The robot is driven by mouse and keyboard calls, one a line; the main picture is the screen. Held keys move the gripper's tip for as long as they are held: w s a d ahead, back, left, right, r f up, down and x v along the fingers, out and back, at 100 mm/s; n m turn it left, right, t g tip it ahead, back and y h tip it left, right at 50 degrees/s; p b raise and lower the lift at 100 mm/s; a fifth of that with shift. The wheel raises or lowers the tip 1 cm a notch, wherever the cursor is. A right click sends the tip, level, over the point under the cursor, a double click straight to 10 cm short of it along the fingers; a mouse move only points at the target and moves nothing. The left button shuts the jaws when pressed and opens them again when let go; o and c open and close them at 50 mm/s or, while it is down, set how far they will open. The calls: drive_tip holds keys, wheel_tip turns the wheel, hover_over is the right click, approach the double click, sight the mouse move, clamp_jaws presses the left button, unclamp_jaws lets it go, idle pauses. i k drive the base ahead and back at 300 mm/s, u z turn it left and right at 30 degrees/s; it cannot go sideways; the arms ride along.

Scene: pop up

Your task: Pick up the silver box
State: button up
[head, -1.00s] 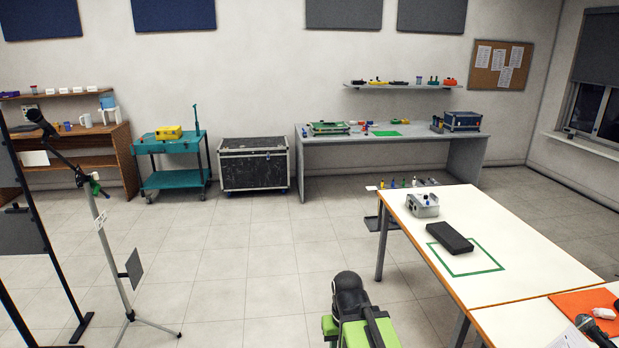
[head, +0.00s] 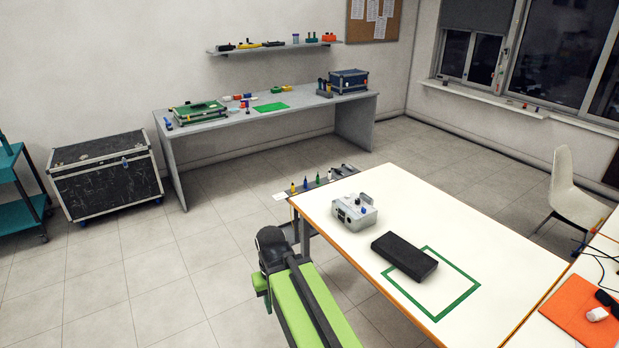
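The silver box (head: 354,211) stands on the far left part of the white table (head: 470,220). It has dark fittings on its near side and a small blue item at its right side. My green and black arm (head: 305,300) reaches in from the bottom, left of the table's near-left edge. Its dark rounded front part shows at the upper end, apart from the silver box. The gripper's fingers cannot be made out.
A black flat case (head: 404,257) lies close to the silver box, partly inside a green tape rectangle (head: 461,296). A low rack (head: 318,184) with small bottles stands behind the table. A black trunk (head: 105,178) and grey bench (head: 178,163) stand at the back. Floor at left is clear.

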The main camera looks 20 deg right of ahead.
sight(344, 210)
drive_tip(key=z, duration=0.05)
drive_tip(key=i, duration=1.5)
drive_tip(key=z, duration=0.15)
